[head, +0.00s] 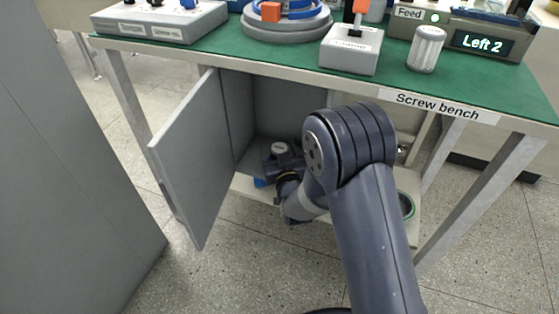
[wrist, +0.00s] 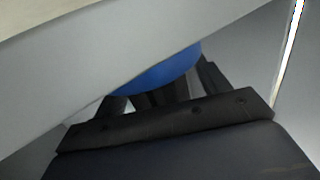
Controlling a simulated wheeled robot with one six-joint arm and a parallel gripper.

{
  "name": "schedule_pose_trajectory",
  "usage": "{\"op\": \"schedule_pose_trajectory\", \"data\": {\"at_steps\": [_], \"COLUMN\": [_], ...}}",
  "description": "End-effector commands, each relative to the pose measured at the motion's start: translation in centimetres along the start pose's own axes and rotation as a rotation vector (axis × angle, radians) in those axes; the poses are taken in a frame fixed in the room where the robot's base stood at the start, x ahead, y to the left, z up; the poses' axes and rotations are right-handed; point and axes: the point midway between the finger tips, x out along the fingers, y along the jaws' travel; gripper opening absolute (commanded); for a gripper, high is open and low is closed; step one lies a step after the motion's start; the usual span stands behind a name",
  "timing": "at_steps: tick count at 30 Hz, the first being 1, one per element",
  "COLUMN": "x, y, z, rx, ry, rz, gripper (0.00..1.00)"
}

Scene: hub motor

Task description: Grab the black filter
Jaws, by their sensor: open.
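I cannot make out the black filter for certain in either view. My gripper (wrist: 158,97) is open in the wrist view, its dark fingers partly covered by a pale panel edge. A smooth blue rounded thing (wrist: 160,74) shows at the fingers; I cannot tell whether they touch it. In the head view my arm reaches into the open cabinet under the bench, and my fingers are hidden there. A bit of blue (head: 259,183) shows low beside my wrist. A dark ring with a green inside (head: 407,205) lies on the cabinet's right floor; what it is is unclear.
The grey cabinet door (head: 195,160) stands open on the left. The screw bench's green top (head: 290,62) is above my wrist and holds a clamp box (head: 350,58), a silver cylinder (head: 426,50) and control boxes. A large grey panel (head: 70,180) fills the left side.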

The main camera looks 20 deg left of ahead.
Motion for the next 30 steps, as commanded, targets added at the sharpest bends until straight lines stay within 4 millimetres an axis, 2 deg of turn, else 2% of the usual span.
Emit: {"op": "schedule_pose_trajectory", "data": {"at_steps": [5, 23, 30], "x": [0.01, -0.02, 0.0], "y": [0.0, 0.0, -0.01], "z": [-0.02, -0.03, -0.21], "rx": [0.0, 0.0, 0.001], "ry": [0.0, 0.001, 0.002], "rz": [0.0, 0.0, 0.0], "gripper": [0.71, 0.22, 0.2]}}
